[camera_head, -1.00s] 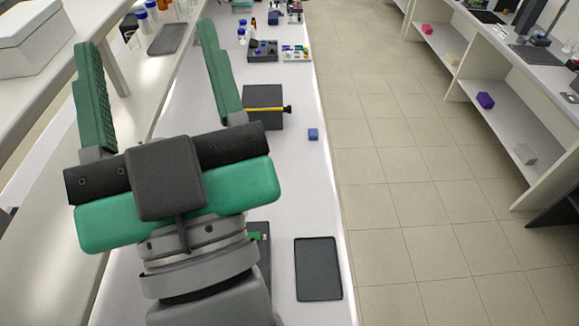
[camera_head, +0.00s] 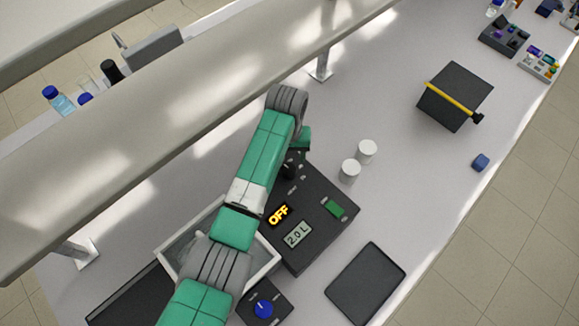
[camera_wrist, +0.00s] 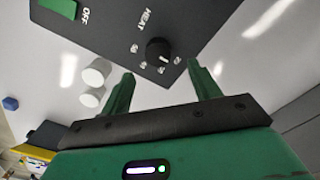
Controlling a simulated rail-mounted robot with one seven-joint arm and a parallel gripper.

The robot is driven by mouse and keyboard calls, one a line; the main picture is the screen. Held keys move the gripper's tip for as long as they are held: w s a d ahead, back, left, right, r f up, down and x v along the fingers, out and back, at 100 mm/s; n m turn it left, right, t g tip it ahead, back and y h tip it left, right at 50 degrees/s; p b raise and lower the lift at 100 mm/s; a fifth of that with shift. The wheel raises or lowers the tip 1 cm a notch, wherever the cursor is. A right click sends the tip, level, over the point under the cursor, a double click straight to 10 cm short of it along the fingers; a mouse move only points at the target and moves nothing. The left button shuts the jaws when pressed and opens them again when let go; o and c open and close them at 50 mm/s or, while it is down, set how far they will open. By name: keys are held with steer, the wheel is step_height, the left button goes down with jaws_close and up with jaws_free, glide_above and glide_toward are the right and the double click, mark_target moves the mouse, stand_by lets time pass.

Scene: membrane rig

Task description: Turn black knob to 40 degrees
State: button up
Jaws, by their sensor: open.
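The black knob (camera_wrist: 158,50) sits on the dark control panel (camera_wrist: 193,20) beside the word HEAT, with small scale marks around it. A short pale pointer mark shows on the knob; its exact angle is too small to read. My gripper (camera_wrist: 160,71) is open in the wrist view, one fingertip on each side just below the knob, with nothing between the fingers. The knob looks apart from both fingers. In the head view the panel (camera_head: 318,238) shows OFF and 2.0 L displays, and my arm partly covers the knob area.
A blue knob (camera_head: 263,308) sits on a small black box nearby. A black tray (camera_head: 367,284) lies to the right. A shelf (camera_head: 180,120) overhangs the left side.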

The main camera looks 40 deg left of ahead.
mark_target(289, 169)
steer(key=f, duration=0.7)
steer(key=shift+w+f, duration=0.2)
steer(key=shift+f, duration=0.2)
steer(key=shift+d, duration=0.1)
steer(key=c, duration=1)
